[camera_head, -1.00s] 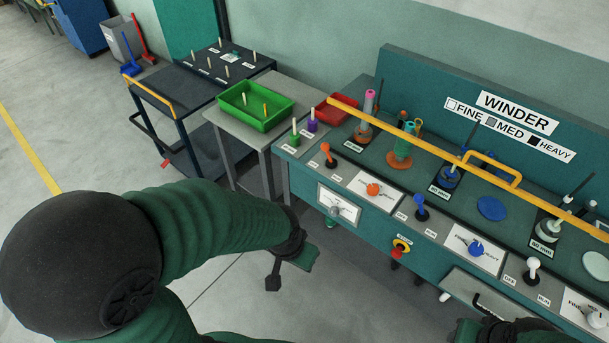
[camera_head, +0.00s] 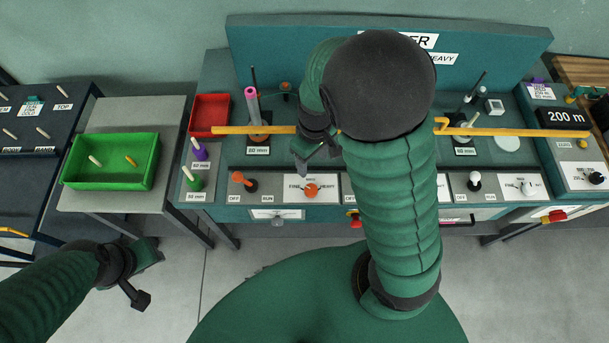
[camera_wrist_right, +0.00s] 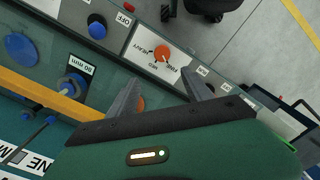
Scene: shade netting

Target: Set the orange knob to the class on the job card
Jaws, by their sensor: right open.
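The orange knob (camera_head: 311,191) sits on a white dial plate (camera_head: 327,187) on the winder's front ledge. In the right wrist view the knob (camera_wrist_right: 162,52) is beyond the fingertips, on a plate marked HEAVY, MED and FINE. I cannot make out its pointer for sure. My right gripper (camera_head: 317,160) is open and empty, above and behind the knob, apart from it; its two fingers (camera_wrist_right: 163,90) show in the wrist view. My left gripper (camera_head: 143,274) hangs in front of the grey table, its opening unclear. A small card (camera_head: 543,91) at the right is unreadable.
An orange lever (camera_head: 243,181) stands left of the knob, between OFF and RUN. A yellow rail (camera_head: 480,132) runs along the bench. A green tray (camera_head: 110,161) and red tray (camera_head: 209,114) are on the left. My right arm hides the bench middle.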

